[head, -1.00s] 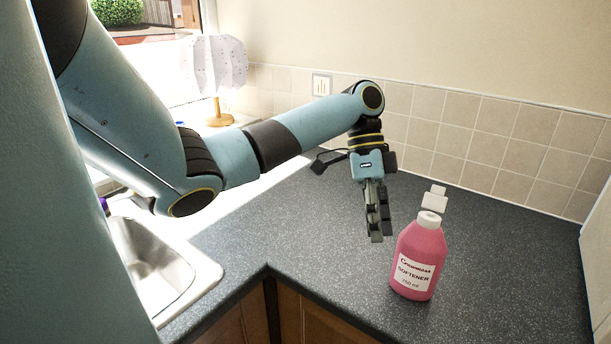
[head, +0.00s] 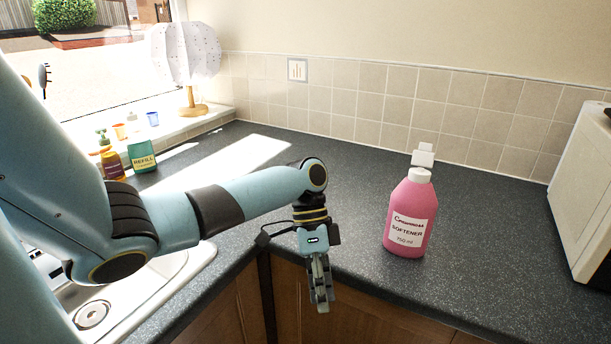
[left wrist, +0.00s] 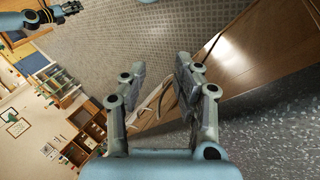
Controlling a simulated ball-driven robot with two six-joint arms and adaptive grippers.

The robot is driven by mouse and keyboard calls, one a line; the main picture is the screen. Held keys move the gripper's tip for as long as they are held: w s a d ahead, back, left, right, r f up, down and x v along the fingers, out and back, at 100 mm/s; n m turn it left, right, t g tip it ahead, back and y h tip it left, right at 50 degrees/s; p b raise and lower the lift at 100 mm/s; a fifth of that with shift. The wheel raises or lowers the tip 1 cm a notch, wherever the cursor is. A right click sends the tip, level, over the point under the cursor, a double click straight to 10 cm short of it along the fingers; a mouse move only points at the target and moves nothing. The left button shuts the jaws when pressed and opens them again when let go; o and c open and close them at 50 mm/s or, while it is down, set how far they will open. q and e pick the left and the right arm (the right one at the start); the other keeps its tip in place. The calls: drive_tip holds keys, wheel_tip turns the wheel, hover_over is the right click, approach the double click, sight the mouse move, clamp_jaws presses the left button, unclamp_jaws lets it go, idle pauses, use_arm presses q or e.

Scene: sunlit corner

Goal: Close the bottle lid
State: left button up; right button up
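A pink softener bottle (head: 408,218) stands upright on the dark counter in the head view. Its white flip lid (head: 423,157) is raised at the back of the white cap (head: 419,175). My left gripper (head: 322,303) points down in front of the counter's edge, left of the bottle and apart from it. In the left wrist view the same gripper (left wrist: 160,78) has its fingers apart with nothing held between them. The bottle is not in that view. Part of my right gripper (left wrist: 68,11) seems to show at the top left there; its fingers are unclear.
A metal sink (head: 150,290) lies at the left. A green refill bottle (head: 141,152) and other containers stand by the window. A white appliance (head: 585,190) is at the right edge. The counter (head: 340,180) around the bottle is clear.

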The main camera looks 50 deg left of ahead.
use_arm(q)
drive_tip(key=shift+n, duration=0.6)
drive_tip(key=f, duration=0.1)
drive_tip(key=s+f, duration=0.1)
drive_tip(key=f, duration=0.1)
drive_tip(key=s+f, duration=0.1)
drive_tip(key=shift+f+b, duration=0.35)
drive_tip(key=shift+b, duration=0.05)
